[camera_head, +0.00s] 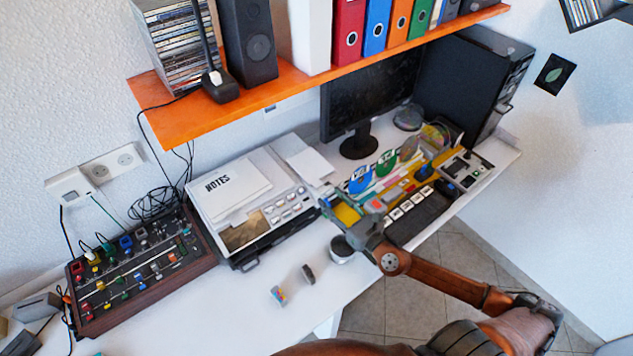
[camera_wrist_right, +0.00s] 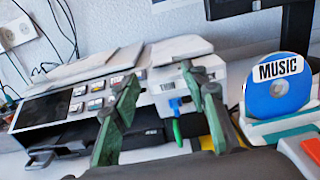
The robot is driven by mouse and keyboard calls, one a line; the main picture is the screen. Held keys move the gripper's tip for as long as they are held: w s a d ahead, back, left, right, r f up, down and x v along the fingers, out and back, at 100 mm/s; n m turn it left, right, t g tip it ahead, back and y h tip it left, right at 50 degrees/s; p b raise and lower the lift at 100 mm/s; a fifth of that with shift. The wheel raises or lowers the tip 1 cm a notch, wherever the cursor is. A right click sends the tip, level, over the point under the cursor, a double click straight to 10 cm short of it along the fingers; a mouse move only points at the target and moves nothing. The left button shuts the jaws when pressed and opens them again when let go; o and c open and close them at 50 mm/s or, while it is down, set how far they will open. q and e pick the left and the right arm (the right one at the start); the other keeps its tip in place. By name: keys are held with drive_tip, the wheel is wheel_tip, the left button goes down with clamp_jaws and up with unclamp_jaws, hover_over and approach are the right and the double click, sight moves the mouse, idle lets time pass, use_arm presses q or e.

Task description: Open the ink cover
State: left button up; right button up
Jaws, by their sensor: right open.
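The printer (camera_head: 262,238) stands on the white desk under the shelf, with papers on top and a button panel at its front. It also fills the left of the wrist view (camera_wrist_right: 60,118). The ink cover cannot be clearly told apart; the printer's right end is partly behind my gripper. Small blue (camera_wrist_right: 176,106) and green (camera_wrist_right: 177,132) parts show there between my fingers. My right gripper (camera_wrist_right: 158,76) is open and empty, its fingers in front of the printer's right end. In the head view it (camera_head: 326,194) is beside that end. My left gripper is not in view.
A disc rack with a blue MUSIC disc (camera_wrist_right: 279,88) stands right of the gripper. A keyboard (camera_head: 420,214), monitor (camera_head: 372,92) and mixer (camera_head: 140,262) are on the desk. A round tin (camera_head: 342,250) is near my forearm. The front desk is mostly clear.

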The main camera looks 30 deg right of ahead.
sight(320, 186)
drive_tip(key=w, duration=0.4)
drive_tip(key=shift+w, duration=0.4)
drive_tip(key=shift+w+a, duration=0.1)
drive_tip(key=shift+w, duration=0.75)
drive_tip(key=c, duration=0.6)
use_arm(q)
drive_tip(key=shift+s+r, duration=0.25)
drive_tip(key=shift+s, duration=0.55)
use_arm(e)
clamp_jaws()
